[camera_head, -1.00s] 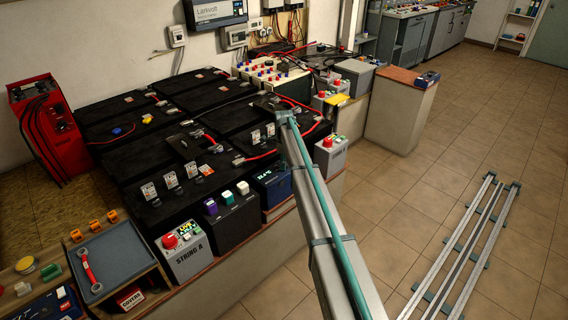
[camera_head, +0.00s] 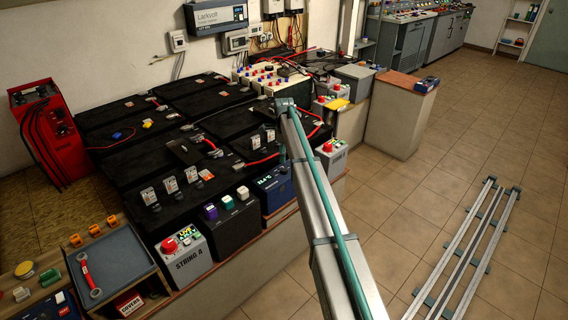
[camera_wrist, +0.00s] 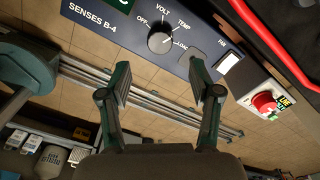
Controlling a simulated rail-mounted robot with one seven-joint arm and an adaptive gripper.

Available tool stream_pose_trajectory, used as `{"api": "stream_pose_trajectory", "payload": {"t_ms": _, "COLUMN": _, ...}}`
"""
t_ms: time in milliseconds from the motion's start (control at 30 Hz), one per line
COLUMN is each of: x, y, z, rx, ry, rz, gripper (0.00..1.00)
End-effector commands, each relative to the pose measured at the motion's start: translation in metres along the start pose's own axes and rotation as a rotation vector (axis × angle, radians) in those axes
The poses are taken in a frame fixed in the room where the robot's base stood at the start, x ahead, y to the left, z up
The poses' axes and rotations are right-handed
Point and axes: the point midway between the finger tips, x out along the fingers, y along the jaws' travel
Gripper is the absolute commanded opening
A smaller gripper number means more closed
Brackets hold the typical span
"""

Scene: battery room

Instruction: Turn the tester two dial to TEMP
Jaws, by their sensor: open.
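The dial (camera_wrist: 161,42) is a dark round knob on a blue tester panel (camera_wrist: 92,22) marked SENSES B-4, in the wrist view. OFF, VOLT, TEMP and a partly covered LOAD label surround it. TEMP is at its upper right. I cannot tell for sure where its pointer stands. My gripper (camera_wrist: 160,74) is open and empty, one finger on each side below the dial, apart from it. The right fingertip covers part of the panel near LOAD. In the head view a blue tester (camera_head: 271,186) with a lit display stands beside my arm; its dial is not visible there.
In the wrist view, a white FAN switch (camera_wrist: 229,62) and a box with a red button (camera_wrist: 264,102) lie right of the dial. A red cable (camera_wrist: 272,45) passes above them. In the head view, black batteries (camera_head: 150,155) fill the bench. The floor at right is clear except for rails (camera_head: 468,240).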

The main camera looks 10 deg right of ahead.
Motion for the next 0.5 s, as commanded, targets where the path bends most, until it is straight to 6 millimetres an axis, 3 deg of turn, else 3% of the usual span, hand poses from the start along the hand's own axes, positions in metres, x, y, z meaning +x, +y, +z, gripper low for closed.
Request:
{"api": "stream_pose_trajectory", "payload": {"t_ms": 200, "x": -0.034, "y": -0.001, "z": 0.000, "rx": 0.000, "ry": 0.000, "rz": -0.001, "gripper": 0.63}}
{"api": "stream_pose_trajectory", "payload": {"t_ms": 500, "x": -0.045, "y": 0.000, "z": 0.000, "rx": 0.000, "ry": 0.000, "rz": 0.001, "gripper": 0.63}}
